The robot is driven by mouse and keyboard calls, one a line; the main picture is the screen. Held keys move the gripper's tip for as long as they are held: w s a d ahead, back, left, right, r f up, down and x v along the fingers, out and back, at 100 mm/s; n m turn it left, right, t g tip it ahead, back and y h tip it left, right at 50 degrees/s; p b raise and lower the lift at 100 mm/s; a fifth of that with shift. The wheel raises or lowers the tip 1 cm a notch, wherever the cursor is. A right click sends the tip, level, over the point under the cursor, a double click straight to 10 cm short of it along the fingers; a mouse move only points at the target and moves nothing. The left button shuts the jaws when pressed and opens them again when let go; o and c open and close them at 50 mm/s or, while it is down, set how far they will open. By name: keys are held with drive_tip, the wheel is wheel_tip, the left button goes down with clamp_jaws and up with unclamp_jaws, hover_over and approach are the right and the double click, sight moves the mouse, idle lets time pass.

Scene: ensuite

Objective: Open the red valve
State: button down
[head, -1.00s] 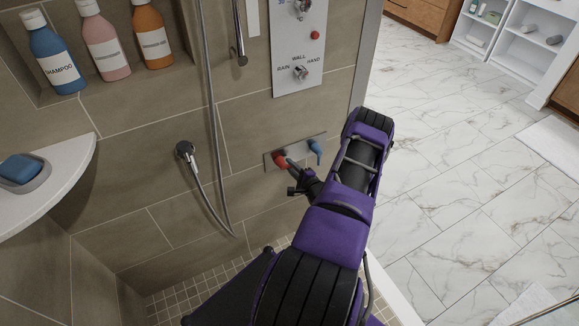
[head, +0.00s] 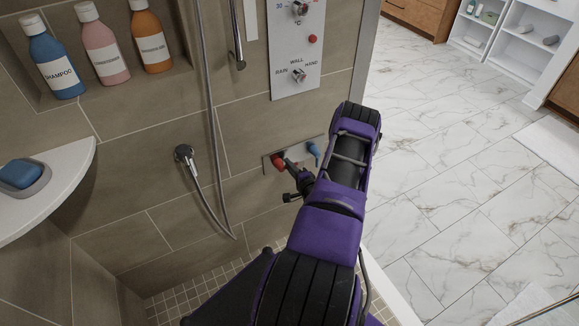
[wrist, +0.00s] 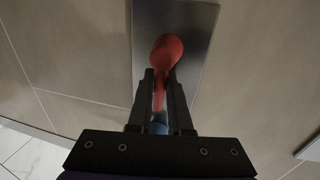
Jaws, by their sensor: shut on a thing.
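The red valve (head: 278,160) sits on the left part of a small metal plate (head: 268,168) low on the tiled shower wall. In the wrist view its red rounded hub (wrist: 167,50) shows at the top, and its narrow red lever runs down between my fingers. My gripper (wrist: 161,88) is shut on that lever, with one dark finger on each side. In the head view my gripper (head: 293,170) reaches the valve from the lower right, and the arm hides part of the surroundings.
A blue valve (head: 314,150) is on the same plate, close to the right of the red one. A control panel (head: 297,60) is above. Open marble floor (head: 470,180) lies to the right.

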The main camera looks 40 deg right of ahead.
drive_tip(key=shift+s, duration=0.1)
drive_tip(key=c, duration=0.8)
unclamp_jaws()
drive_tip(key=shift+c, duration=0.2)
drive_tip(key=p+v, duration=0.1)
drive_tip(key=v, duration=1.6)
drive_tip(key=shift+s+p, duration=0.15)
drive_tip(key=shift+p, duration=0.15)
drive_tip(key=shift+r, duration=0.1)
